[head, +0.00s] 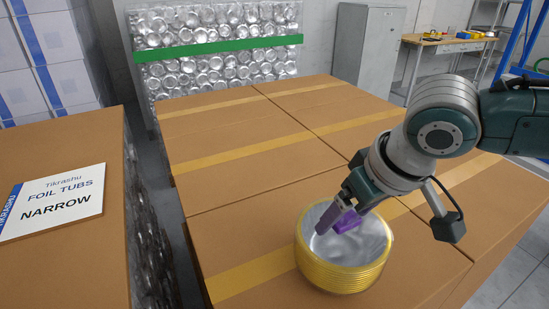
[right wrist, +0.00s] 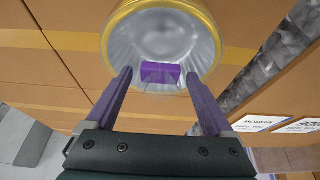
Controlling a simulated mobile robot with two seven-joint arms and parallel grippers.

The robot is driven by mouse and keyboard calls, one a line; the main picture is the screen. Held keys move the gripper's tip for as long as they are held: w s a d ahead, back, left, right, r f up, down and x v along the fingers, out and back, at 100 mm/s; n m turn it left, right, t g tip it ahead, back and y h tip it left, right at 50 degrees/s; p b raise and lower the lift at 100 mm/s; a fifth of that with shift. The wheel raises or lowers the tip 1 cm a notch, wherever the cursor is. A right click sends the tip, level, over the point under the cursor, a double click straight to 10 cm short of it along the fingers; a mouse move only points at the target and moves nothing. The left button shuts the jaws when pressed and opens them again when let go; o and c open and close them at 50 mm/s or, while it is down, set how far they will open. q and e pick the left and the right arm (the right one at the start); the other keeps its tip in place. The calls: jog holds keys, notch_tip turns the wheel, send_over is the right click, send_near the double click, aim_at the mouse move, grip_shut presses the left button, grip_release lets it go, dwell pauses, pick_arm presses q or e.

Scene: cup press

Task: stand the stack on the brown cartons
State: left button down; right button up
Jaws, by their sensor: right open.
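The stack (head: 335,278) is several nested round foil tubs with gold rims and a silver inside. It stands upright on the brown cartons (head: 240,235), near their front edge. My right gripper (head: 338,222) is open above the stack, its fingertips over the mouth of the top tub. In the right wrist view the stack (right wrist: 207,22) lies ahead of the two spread fingers, and nothing is clamped between them. My left gripper is not in view.
Another brown carton with a "FOIL TUBS NARROW" label (head: 50,203) stands at the left, across a dark gap. Behind are a pack of foil tubs with a green strap (head: 220,47), a grey cabinet (head: 366,45) and a workbench (head: 450,43). The carton tops behind the stack are clear.

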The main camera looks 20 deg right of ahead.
jog(key=shift+r, duration=0.1)
jog(key=shift+r, duration=0.25)
jog(key=p+v, duration=0.1)
jog(key=v, duration=1)
jog(key=s+a+f+n+y, duration=0.2)
jog(key=s+a+f+n, duration=0.15)
jog(key=s+a, duration=0.5)
jog(key=s+d+f+m+g+h, duration=0.1)
jog(key=s+d+f+m+h, duration=0.1)
jog(key=s, duration=0.5)
jog(key=shift+d+f, duration=0.4)
jog(key=shift+s+m, duration=0.1)
jog(key=shift+m, duration=0.15)
notch_tip(320, 180, up, 28)
jog(key=p, duration=2.8)
jog(key=shift+r, duration=0.15)
